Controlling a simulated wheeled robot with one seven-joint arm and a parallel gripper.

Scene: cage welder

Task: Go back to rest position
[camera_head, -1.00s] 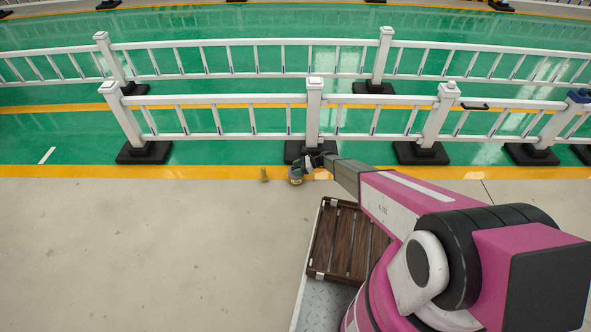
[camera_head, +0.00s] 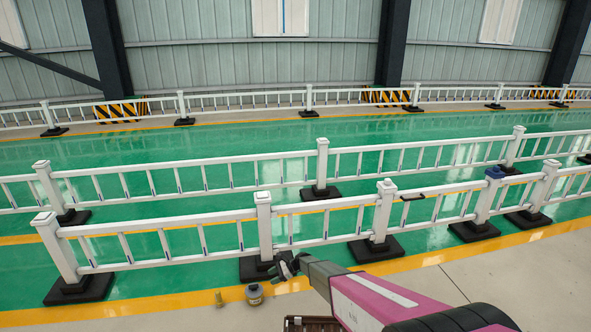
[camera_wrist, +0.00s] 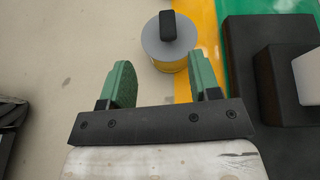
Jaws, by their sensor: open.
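My gripper (camera_wrist: 160,85) is open and empty in the wrist view, its two green fingers spread apart. In the head view my gripper (camera_head: 284,268) is at the end of my pink arm, in front of the nearest fence. A round container with a grey top, a black handle and a yellow band (camera_wrist: 170,40) stands on the floor just beyond the fingertips, not between them. The container also shows in the head view (camera_head: 255,295), left of my gripper.
White fences (camera_head: 160,218) on black bases (camera_head: 375,249) run across the view. A brown slatted crate (camera_head: 312,323) shows at the bottom edge. Bare floor lies to the left.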

